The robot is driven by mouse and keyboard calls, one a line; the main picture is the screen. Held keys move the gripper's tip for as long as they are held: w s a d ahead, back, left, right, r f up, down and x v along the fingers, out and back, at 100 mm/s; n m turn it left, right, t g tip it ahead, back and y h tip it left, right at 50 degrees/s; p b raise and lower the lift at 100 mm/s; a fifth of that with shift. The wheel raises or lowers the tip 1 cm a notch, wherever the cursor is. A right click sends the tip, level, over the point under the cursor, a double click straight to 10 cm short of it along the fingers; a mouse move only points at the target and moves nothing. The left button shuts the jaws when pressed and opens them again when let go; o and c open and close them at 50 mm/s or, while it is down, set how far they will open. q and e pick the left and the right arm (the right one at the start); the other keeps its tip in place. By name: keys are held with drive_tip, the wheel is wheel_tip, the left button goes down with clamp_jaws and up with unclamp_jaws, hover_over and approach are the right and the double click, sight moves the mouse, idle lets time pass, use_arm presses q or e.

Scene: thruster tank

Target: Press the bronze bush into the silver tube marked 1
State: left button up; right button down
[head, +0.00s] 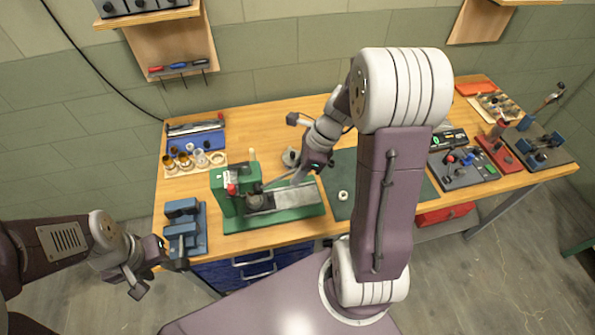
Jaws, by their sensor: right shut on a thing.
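My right gripper (305,171) is over the right part of the green press (229,190), close above its grey bed (283,196). It is shut on a small greyish thing, largely hidden by the fingers; I cannot tell for sure what it is. Several round bushes or rings, some bronze-coloured (184,161), stand on a pale board at the back left of the bench. No mark 1 is readable on any tube. My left gripper (158,277) is open and empty, in front of the bench's left front edge.
A blue vise (184,228) stands at the front left of the wooden bench (262,128). A pale ring (343,195) lies on the dark green mat (338,209). Black and red fixtures (465,166) fill the right side. My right arm hides the middle.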

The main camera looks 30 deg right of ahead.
drive_tip(key=shift+w+a+r+p, duration=0.1)
drive_tip(key=shift+a+r+p, duration=0.05)
drive_tip(key=shift+r+p, duration=0.4)
drive_tip(key=shift+h, duration=0.8)
drive_tip(key=a+r+p, duration=0.2)
drive_tip(key=p, duration=0.3)
drive_tip(key=w+a+r+p, duration=0.1)
drive_tip(key=a+r+p, duration=0.1)
drive_tip(key=p, duration=0.4)
drive_tip(key=shift+r, duration=0.6)
drive_tip(key=shift+w+a+r+p, duration=0.15)
drive_tip(key=shift+a+p, duration=0.25)
drive_tip(key=shift+w+a+r+p, duration=0.1)
drive_tip(key=shift+a+p, duration=0.3)
drive_tip(key=shift+s+f, duration=0.15)
drive_tip(key=c, duration=1.2)
unclamp_jaws()
drive_tip(key=shift+c, duration=0.2)
drive_tip(key=shift+o, duration=0.3)
